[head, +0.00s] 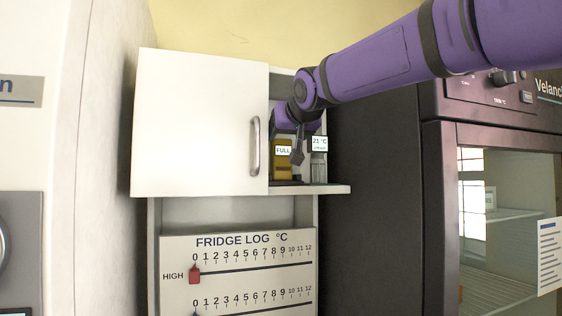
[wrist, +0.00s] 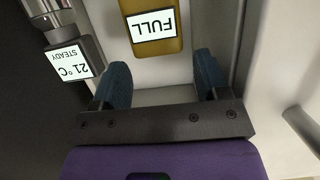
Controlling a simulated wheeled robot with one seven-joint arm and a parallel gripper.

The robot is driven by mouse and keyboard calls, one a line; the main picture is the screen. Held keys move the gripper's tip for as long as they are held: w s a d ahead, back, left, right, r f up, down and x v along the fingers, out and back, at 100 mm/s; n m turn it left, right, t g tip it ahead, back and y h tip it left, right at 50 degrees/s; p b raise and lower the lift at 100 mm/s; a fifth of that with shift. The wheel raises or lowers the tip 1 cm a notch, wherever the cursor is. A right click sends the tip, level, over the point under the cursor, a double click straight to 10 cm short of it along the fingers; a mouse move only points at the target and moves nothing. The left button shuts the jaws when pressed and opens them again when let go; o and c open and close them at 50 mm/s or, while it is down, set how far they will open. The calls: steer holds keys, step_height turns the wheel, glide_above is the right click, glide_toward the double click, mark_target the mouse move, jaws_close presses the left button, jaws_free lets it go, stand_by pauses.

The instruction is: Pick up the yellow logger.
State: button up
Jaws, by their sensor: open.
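The yellow logger (head: 281,163) stands in the open part of the white wall cabinet and bears a label reading "FULL". In the wrist view the yellow logger (wrist: 153,22) shows upside down, beyond the fingertips and roughly midway between them, cut off by the top edge. My gripper (wrist: 162,78) is open and empty, its two blue fingers spread on either side of the line to the logger. In the head view my gripper (head: 298,150) reaches into the cabinet opening and partly covers the logger's right side.
A device labelled "21 °C STEADY" (wrist: 70,60) stands close beside one finger; it also shows in the head view (head: 319,158). The cabinet's white door (head: 200,125) covers the left side. A dark incubator (head: 440,150) stands right, and a fridge log board (head: 238,270) is below.

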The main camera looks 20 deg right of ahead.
mark_target(279, 144)
steer(key=shift+x, duration=3.2)
steer(key=shift+s+f, duration=0.1)
steer(key=shift+c, duration=0.5)
steer(key=c, duration=0.6)
